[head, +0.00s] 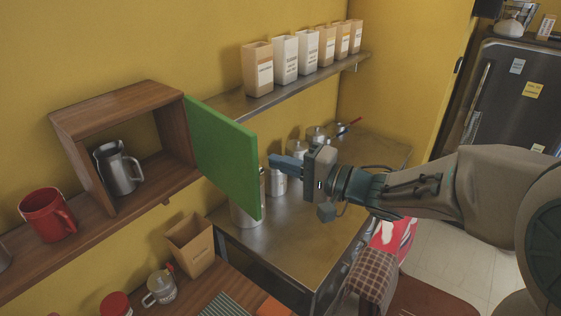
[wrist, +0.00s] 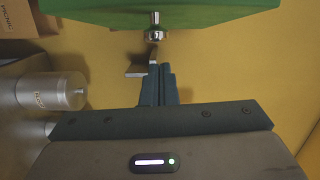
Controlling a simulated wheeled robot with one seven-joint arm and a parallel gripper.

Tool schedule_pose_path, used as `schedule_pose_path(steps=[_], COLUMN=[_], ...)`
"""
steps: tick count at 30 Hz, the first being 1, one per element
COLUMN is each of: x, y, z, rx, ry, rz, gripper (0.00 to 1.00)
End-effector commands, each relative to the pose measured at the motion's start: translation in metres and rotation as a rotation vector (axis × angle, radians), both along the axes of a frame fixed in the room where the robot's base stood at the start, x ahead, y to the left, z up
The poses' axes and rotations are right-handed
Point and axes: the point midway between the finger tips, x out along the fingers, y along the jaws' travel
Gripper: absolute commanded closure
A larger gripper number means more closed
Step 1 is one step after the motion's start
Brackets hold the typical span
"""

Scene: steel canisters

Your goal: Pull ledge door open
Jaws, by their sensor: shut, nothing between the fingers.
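The green ledge door (head: 228,155) is swung wide open from a wooden box cabinet (head: 115,105) on the wall ledge. A metal pitcher (head: 118,167) stands inside the cabinet. In the wrist view the green door (wrist: 160,12) crosses the top, with a round metal knob (wrist: 154,30) on its face. My gripper (head: 277,160) is to the right of the door, its fingers pointing toward it. In the wrist view my gripper (wrist: 160,72) has its fingers together with nothing between them, just below the knob.
A red mug (head: 47,214) stands on the wooden ledge (head: 75,245) left of the cabinet. Several cartons line an upper shelf (head: 300,88). Steel canisters (head: 247,212) stand on the metal counter (head: 290,240) under the door and gripper. A cardboard box (head: 190,245) sits below the ledge.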

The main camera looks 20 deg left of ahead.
Motion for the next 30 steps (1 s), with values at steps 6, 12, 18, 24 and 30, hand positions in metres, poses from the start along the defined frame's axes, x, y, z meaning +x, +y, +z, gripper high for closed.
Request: schedule_pose_path(steps=[6, 12, 18, 24, 30], x=[0.016, 0.009, -0.001, -0.006, 0.013], y=[-0.011, -0.051, -0.093, -0.11, -0.12], z=[0.008, 0.001, 0.003, 0.004, 0.006], rx=[0.001, -0.001, -0.001, -0.001, -0.079], ry=[0.004, -0.004, -0.002, -0.003, -0.132], rz=[0.004, 0.001, -0.006, -0.005, -0.145], gripper=[1.0, 1.0, 1.0, 1.0, 1.0])
